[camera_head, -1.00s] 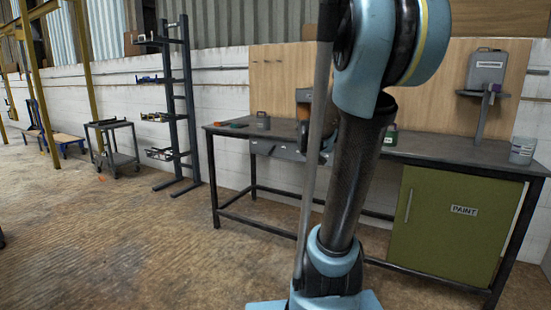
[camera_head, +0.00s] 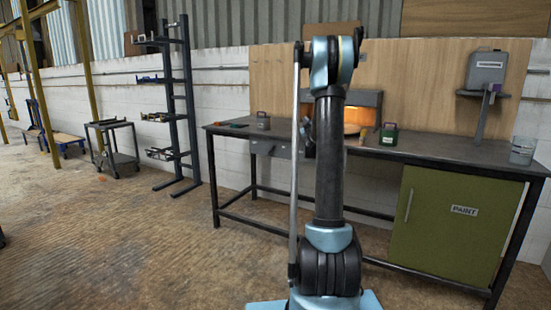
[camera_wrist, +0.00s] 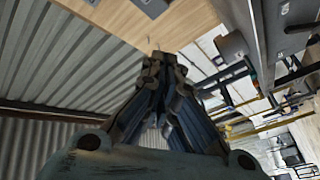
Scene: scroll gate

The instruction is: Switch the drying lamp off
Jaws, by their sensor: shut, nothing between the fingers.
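The drying lamp (camera_head: 369,98) stands on the workbench against the wooden back panel in the head view. It has a dark hood, and an orange glow shows beneath it. My arm hides its left part, and I cannot make out its switch. My gripper (camera_wrist: 158,62) shows in the wrist view, with its fingers together and nothing between them. In the head view my arm stands in front of the bench and I cannot clearly make out the gripper there. The wrist view is strongly tilted and shows corrugated wall, wood panel and part of the room.
The dark workbench (camera_head: 440,152) carries a green canister (camera_head: 388,135), a grey canister (camera_head: 263,120) and a bucket (camera_head: 522,150). A green PAINT cabinet (camera_head: 440,225) is under its right end. A rack (camera_head: 185,100) and a trolley (camera_head: 113,145) stand left.

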